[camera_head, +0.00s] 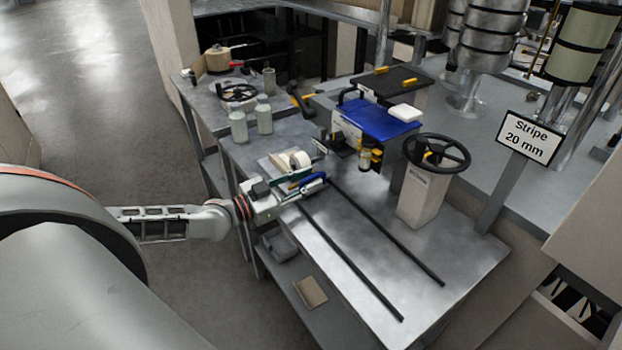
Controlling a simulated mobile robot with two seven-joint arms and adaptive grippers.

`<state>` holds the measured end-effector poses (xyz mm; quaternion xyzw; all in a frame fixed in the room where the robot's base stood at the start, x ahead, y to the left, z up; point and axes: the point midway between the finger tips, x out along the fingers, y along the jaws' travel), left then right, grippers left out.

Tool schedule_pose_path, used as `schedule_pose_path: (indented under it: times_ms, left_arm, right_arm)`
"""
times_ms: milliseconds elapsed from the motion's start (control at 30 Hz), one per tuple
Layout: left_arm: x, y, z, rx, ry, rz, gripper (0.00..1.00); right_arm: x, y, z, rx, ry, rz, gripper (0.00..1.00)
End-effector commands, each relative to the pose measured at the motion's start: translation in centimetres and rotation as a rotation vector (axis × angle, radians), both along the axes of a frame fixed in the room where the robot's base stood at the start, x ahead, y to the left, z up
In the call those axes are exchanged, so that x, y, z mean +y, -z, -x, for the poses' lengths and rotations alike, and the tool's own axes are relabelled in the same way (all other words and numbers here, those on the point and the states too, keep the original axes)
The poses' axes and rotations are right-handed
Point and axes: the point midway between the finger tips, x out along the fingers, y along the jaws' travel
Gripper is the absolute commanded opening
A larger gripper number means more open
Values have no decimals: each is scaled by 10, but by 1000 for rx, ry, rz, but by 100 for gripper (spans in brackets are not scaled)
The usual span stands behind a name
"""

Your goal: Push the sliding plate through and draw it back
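My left gripper (297,191) reaches in from the left over the near-left part of the metal table. Its fingers are at a small assembly with a blue handle-like bar (314,183) and a teal edge (293,183), which may be the sliding plate. The gripper overlaps this assembly, so I cannot tell whether the fingers are closed on it. Two dark parallel rails (388,236) run along the table from there towards the lower right. A pale block with a white roll (300,160) sits just behind the gripper. My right gripper is not in view.
A pedestal with a black handwheel (436,152) stands right of the rails. A machine with a blue top (375,118) stands behind them. Pale jars (239,126) are at the back left. A sign reading "Stripe 20 mm" (528,137) stands right. The table (345,235) is clear between the rails.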

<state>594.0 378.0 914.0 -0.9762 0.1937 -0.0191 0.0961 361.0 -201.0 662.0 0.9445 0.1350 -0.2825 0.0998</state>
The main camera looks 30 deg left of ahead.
Motion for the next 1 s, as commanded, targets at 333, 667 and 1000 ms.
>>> schedule_pose_path:
  times_ms: [333,667,1000]
  left_arm:
    - [-5,0,-11,1,1,0,26]
    - [-5,0,-11,1,1,-1,0]
    - [4,-1,-14,-1,1,-5,0]
  right_arm:
    - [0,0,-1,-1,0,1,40]
    - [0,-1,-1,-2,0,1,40]
    - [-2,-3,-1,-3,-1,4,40]
